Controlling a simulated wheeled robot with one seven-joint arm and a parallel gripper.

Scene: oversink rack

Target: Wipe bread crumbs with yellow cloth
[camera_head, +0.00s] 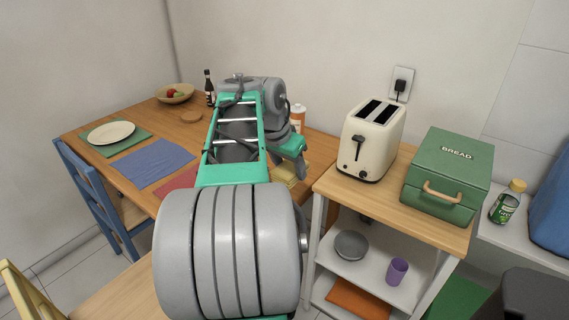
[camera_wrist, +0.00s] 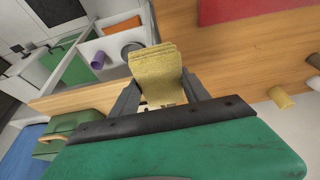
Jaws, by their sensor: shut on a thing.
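A folded yellow cloth (camera_wrist: 155,68) is between the two fingers of my gripper (camera_wrist: 160,92) in the wrist view. My gripper is shut on it, and the cloth sticks out past the fingertips. In the head view the cloth (camera_head: 284,174) shows as a small yellow patch below my gripper (camera_head: 298,168), near the right end of the wooden table (camera_head: 316,147). I cannot tell whether the cloth touches the table. I cannot make out any bread crumbs in either view; my arm hides part of the table.
A cart to the right carries a cream toaster (camera_head: 371,140) and a green bread box (camera_head: 447,176). A grey bowl (camera_head: 351,245) and purple cup (camera_head: 397,271) are on its shelf. A bottle (camera_head: 298,117), a blue placemat (camera_head: 157,163) and a plate (camera_head: 111,132) are on the table.

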